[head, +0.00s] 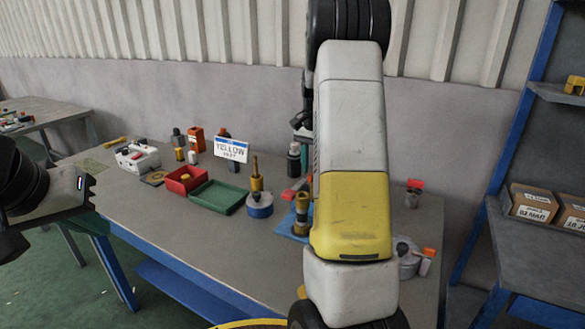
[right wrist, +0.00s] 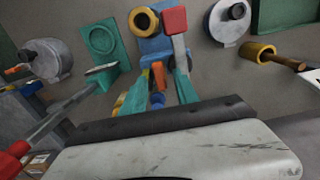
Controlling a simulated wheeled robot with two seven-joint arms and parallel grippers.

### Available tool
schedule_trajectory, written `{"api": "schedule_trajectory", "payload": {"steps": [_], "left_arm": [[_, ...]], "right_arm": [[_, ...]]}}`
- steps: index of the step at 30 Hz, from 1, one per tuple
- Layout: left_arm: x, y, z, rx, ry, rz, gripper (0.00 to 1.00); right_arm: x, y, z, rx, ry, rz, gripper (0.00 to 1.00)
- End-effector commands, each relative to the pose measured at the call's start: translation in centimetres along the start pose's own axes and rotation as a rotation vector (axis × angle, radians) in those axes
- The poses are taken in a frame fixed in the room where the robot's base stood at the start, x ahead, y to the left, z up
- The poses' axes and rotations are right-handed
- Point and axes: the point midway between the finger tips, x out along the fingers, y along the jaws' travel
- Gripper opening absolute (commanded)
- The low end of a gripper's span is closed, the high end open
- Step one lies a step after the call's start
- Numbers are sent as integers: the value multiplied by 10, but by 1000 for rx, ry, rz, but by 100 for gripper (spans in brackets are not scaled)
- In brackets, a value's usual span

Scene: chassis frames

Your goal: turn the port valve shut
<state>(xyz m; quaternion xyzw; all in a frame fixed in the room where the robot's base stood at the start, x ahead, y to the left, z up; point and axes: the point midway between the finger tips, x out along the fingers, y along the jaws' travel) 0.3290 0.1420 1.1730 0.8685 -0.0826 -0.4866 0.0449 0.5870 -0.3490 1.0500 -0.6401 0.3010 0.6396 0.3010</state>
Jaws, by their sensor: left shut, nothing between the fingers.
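The valve sits on a blue base (right wrist: 158,46) in the right wrist view, with a brass ring (right wrist: 143,22) and a grey lever ending in a red grip (right wrist: 173,20). In the head view a brass fitting (head: 301,212) shows on a blue plate, partly hidden by my right arm. My right gripper (right wrist: 160,78) has two teal fingers spread below the lever. An orange part and a blue part show between them; I cannot tell whether they touch. My left gripper (head: 97,222) is shut and empty at the table's left end.
A green tray (head: 219,197), a red bin (head: 186,180) and a blue-and-white round tin (head: 259,206) stand left of the valve. A sign (head: 232,149) stands behind. A grey round can (head: 408,262) is at the right. The table's front left is clear.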

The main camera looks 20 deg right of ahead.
Motion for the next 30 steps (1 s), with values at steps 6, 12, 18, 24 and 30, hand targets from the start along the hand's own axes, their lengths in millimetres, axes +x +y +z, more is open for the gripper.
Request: {"api": "schedule_trajectory", "payload": {"steps": [6, 12, 18, 24, 30], "left_arm": [[0, 0, 0, 0, 0, 0, 0], [0, 0, 0, 0, 0, 0, 0], [0, 0, 0, 0, 0, 0, 0], [0, 0, 0, 0, 0, 0, 0], [0, 0, 0, 0, 0, 0, 0]], "right_arm": [[-40, 0, -1, 0, 4, -2, 36], [-61, 0, 0, 1, 2, -1, 36], [-64, 0, 0, 1, 0, 0, 36], [-64, 0, 0, 1, 0, 0, 36], [-70, 0, 6, -15, 5, -14, 36]]}}
